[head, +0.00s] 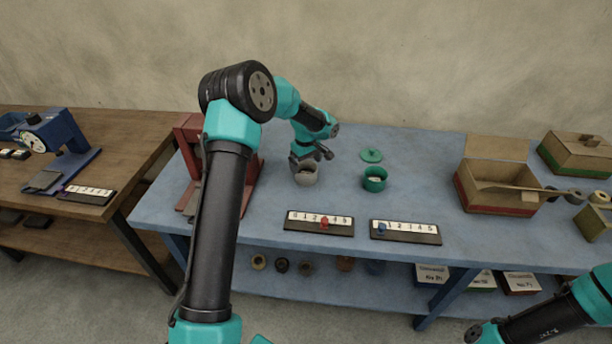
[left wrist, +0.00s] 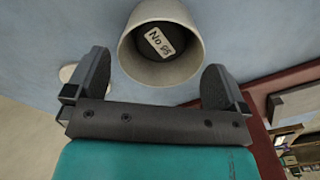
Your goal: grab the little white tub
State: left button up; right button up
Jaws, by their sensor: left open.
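The little white tub (head: 306,176) stands open on the blue table, left of the middle. In the left wrist view the tub (left wrist: 190,70) shows its round rim and a dark inside with a piece marked "No 85", last characters hard to read. My left gripper (head: 318,153) is at the tub's back upper edge in the head view. In the left wrist view the left gripper (left wrist: 156,62) is open, one finger on each side of the tub's near part, with gaps visible. Whether the fingers reach down to the rim's height I cannot tell.
A green tub (head: 374,181) and green lid (head: 372,155) lie to the right. Two number strips (head: 319,226) (head: 405,234) line the front. A red stand (head: 188,146) is close left, partly behind my arm. An open box (head: 495,199) stands right.

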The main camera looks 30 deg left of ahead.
aim_at(306, 173)
pick_arm(q)
notch_tip(306, 173, down, 5)
dwell(0.3)
dwell(0.4)
jog(key=c, duration=0.7)
jog(key=shift+r, duration=0.15)
jog(key=shift+r, duration=1.8)
jog(key=s+d, duration=0.2)
jog(key=s, duration=0.2)
jog(key=s+d, duration=0.3)
jog(key=s, duration=0.2)
jog(key=s+d+r, duration=0.1)
jog(key=s+d, duration=0.2)
jog(key=s, duration=0.1)
jog(key=shift+s+d+r, duration=0.1)
jog(key=shift+s+d, duration=0.1)
jog(key=shift+s, duration=0.2)
